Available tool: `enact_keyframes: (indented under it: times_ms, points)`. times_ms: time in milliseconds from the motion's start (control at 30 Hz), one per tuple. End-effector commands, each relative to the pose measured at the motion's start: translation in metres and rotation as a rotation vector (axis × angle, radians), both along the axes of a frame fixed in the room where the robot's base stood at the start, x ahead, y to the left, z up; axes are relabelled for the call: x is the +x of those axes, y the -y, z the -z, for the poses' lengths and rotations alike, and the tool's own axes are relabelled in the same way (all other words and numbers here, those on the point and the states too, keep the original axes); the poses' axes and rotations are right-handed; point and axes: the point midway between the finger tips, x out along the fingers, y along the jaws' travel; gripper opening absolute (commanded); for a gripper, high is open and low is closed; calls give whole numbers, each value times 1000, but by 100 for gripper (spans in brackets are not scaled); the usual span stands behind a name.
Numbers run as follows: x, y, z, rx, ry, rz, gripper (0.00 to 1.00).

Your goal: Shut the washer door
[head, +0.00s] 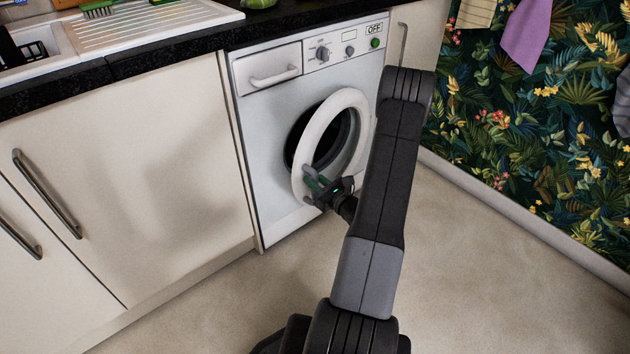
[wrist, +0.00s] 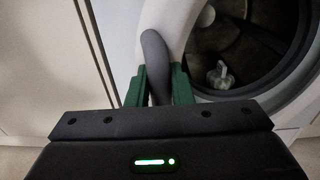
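The washer (head: 262,125) is a white front-loader under the dark counter. Its round white door (head: 343,100) stands open, swung out from the dark drum opening (wrist: 275,30). In the wrist view the white door rim (wrist: 178,22) carries a curved grey handle (wrist: 156,55). My gripper (head: 322,185) is at the lower left part of the door. In the wrist view its green fingers (wrist: 158,85) lie on both sides of the handle, with the handle filling the space between them. A small pale item (wrist: 219,75) shows inside the dark round opening.
Cream cupboards (head: 150,190) with bar handles stand left of the washer. A sink with a drainer (head: 150,25) is on the counter above. Bare floor (head: 460,280) lies in front and to the right, up to a leaf-patterned wall (head: 540,130).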

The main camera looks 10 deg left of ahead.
Motion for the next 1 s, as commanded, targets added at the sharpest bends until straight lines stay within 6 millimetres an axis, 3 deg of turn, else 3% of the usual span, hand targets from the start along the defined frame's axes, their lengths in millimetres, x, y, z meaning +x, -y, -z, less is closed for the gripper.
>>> enact_keyframes:
  times_ms: [233, 600, 800, 833, 900, 1000]
  points:
    - [5, -12, 2, -1, 0, -2, 0]
    - [36, -84, 2, -2, 3, -2, 0]
    - [38, -87, 1, -2, 0, 1, 0]
    - [38, -87, 1, -2, 0, 1, 24]
    - [38, -87, 1, -2, 0, 1, 38]
    - [38, -87, 1, -1, -1, 1, 39]
